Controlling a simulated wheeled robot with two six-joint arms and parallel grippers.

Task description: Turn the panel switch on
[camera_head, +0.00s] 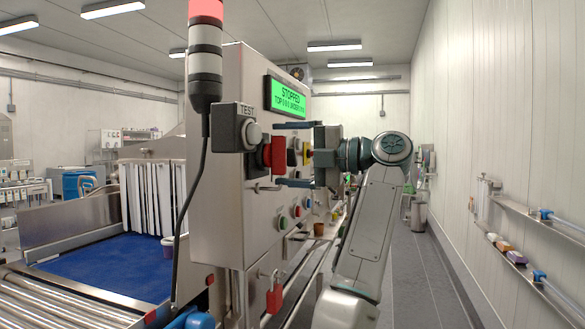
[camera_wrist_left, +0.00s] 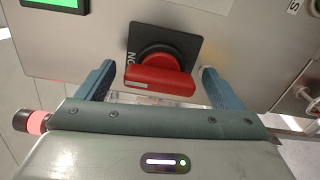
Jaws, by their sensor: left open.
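The panel switch is a red rotary handle (camera_wrist_left: 160,82) on a black square plate, with an "ON" mark on the plate at its left in the left wrist view. Its red handle also shows in the head view (camera_head: 278,153), on the side face of the grey panel box (camera_head: 222,200). My left gripper (camera_head: 279,154) is open in front of that face. In the left wrist view its two blue-grey fingers (camera_wrist_left: 157,68) stand on either side of the red handle, with gaps to it. The handle lies crosswise between them. My right gripper is not in view.
A green display (camera_head: 288,95) on the panel reads "STOPPED". A grey TEST button box (camera_head: 233,128) and a beacon lamp (camera_head: 206,60) sit at the panel's near edge. Several push buttons are lower down. A conveyor with a blue belt (camera_head: 100,265) is at left; an aisle is at right.

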